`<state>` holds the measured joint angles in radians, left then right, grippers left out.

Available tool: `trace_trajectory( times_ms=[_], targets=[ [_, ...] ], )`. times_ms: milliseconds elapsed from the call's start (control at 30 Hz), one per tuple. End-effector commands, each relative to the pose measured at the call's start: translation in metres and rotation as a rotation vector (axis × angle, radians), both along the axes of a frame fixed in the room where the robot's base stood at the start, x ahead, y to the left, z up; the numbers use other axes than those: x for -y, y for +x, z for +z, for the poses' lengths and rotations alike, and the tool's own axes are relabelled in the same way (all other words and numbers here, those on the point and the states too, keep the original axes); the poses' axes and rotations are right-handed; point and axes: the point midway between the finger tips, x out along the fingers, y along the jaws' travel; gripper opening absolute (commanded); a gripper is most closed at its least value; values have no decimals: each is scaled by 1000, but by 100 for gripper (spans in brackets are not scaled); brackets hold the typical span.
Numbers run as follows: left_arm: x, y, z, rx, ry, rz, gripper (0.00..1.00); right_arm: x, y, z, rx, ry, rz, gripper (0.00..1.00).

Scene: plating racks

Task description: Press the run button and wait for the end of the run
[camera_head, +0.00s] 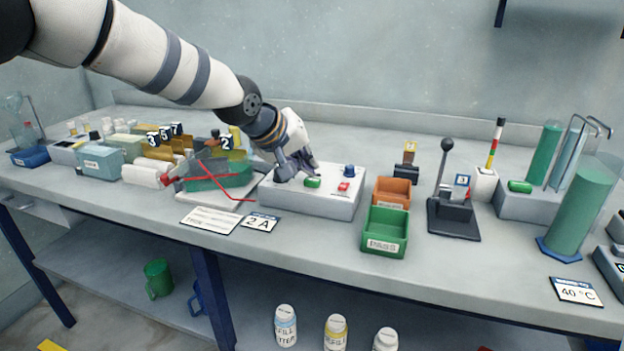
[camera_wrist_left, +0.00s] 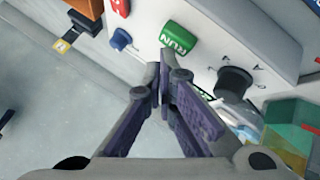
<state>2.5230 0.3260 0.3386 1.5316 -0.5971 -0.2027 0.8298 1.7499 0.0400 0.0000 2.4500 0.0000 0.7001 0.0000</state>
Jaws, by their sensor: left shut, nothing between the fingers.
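The white control box (camera_head: 318,205) stands on the bench near the middle of the head view. Its green run button (camera_head: 312,183) is on the top face. In the left wrist view the green button (camera_wrist_left: 178,38) reads RUN. My left gripper (camera_head: 294,176) is over the box, just left of the button in the head view. In the left wrist view its fingertips (camera_wrist_left: 161,76) are together and empty, close to the button. Whether they touch the box is unclear. A blue knob (camera_head: 349,170) and a red switch (camera_head: 343,187) sit right of the button. My right gripper is out of view.
A green tank (camera_head: 232,176) with red leads stands left of the box. A black knob (camera_wrist_left: 236,82) is beside the fingers. An orange bin (camera_head: 392,190) and a green PASS bin (camera_head: 384,247) stand to the right. A signal tower (camera_head: 494,147) stands farther right.

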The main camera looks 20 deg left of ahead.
Motion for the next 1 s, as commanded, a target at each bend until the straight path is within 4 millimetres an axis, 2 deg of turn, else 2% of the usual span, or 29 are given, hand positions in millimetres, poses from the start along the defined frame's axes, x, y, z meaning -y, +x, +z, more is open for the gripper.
trace_trajectory(
  times_ms=[1000],
  targets=[
    [0, 0, -10, -2, 0, -1, 0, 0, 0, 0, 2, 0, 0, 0]
  ],
)
